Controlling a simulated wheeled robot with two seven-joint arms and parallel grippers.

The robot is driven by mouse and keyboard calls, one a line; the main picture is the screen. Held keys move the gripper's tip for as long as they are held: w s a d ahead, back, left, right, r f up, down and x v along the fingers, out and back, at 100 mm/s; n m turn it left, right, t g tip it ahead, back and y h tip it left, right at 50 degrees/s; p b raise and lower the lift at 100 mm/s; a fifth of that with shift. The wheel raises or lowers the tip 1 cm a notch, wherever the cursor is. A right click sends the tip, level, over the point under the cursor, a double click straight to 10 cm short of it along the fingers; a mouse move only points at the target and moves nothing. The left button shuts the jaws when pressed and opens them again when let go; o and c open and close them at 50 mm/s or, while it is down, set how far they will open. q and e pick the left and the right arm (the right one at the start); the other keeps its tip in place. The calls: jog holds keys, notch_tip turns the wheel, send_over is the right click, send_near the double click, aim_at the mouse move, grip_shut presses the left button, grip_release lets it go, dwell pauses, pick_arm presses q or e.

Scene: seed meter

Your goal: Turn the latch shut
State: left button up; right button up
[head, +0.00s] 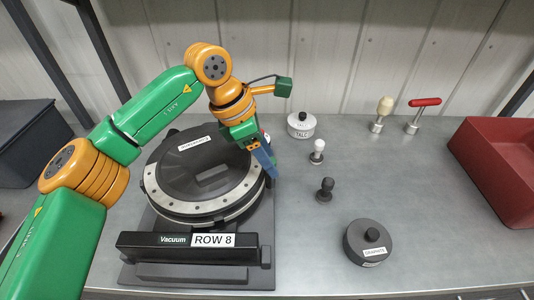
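The seed meter (168,177) is a round black housing with a grey rim, its lid lying down on it. It stands at the left of the bench on a dark base with a "Vacuum ROW 8" front bar (160,240). My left gripper (268,167) reaches down at the right edge of the lid, its blue-grey fingers at the rim. I cannot make out the latch; the gripper covers that part of the rim. Whether the fingers are shut on anything, or touch the rim, cannot be told. My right gripper is not in view.
A white talc tin (301,130), a white-topped knob (317,151), a black knob (325,190) and a dark graphite tin (367,247) stand right of the meter. Behind are a wooden-handled tool (384,110) and a red-handled tool (424,103). A red bin (500,155) stands far right.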

pick_arm(q)
jog(key=shift+s+r, duration=0.1)
grip_shut()
